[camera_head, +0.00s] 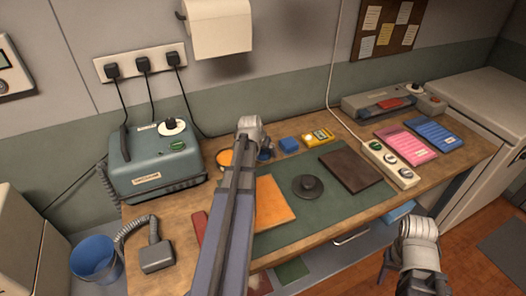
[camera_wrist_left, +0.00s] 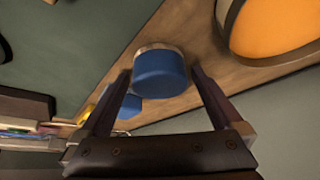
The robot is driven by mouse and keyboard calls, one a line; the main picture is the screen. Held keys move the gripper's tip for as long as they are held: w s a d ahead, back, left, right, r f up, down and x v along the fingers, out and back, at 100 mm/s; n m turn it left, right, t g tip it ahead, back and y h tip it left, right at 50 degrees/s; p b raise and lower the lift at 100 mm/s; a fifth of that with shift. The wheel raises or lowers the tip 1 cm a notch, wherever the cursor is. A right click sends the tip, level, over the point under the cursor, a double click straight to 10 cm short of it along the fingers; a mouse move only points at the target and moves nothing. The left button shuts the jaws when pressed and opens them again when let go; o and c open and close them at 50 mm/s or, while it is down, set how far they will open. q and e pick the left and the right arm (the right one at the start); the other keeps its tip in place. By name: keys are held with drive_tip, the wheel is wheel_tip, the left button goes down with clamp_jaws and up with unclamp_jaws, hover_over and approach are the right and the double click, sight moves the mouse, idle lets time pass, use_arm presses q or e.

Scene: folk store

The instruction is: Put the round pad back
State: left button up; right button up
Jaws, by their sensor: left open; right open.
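A round blue pad with a tan rim (camera_wrist_left: 160,75) sits on the wooden bench top in the left wrist view. My left gripper (camera_wrist_left: 160,88) is open, with one finger on either side of it; I cannot tell whether they touch it. In the head view my left arm covers the gripper, and a bit of round blue (camera_head: 265,155) shows beside the arm. A dark round disc with a raised centre (camera_head: 308,188) lies on the green mat (camera_head: 290,237). My right gripper (camera_head: 386,264) is open and low at the bench's front right, partly hidden.
An orange round item (camera_head: 225,158) stands left of my left arm; it also shows in the left wrist view (camera_wrist_left: 275,22). A blue block (camera_head: 288,145), a yellow device (camera_head: 317,137) and a dark brown board (camera_head: 350,167) are to the right. A teal machine (camera_head: 155,165) stands left.

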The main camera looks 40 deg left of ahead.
use_arm(q)
drive_tip(key=shift+r, duration=0.15)
drive_tip(key=shift+s+r+p, duration=0.25)
drive_tip(key=shift+r+p, duration=0.3)
drive_tip(key=shift+p, duration=0.15)
drive_tip(key=p+v, duration=0.9)
drive_tip(key=v, duration=0.2)
drive_tip(key=shift+f, duration=0.15)
drive_tip(key=shift+d, duration=0.15)
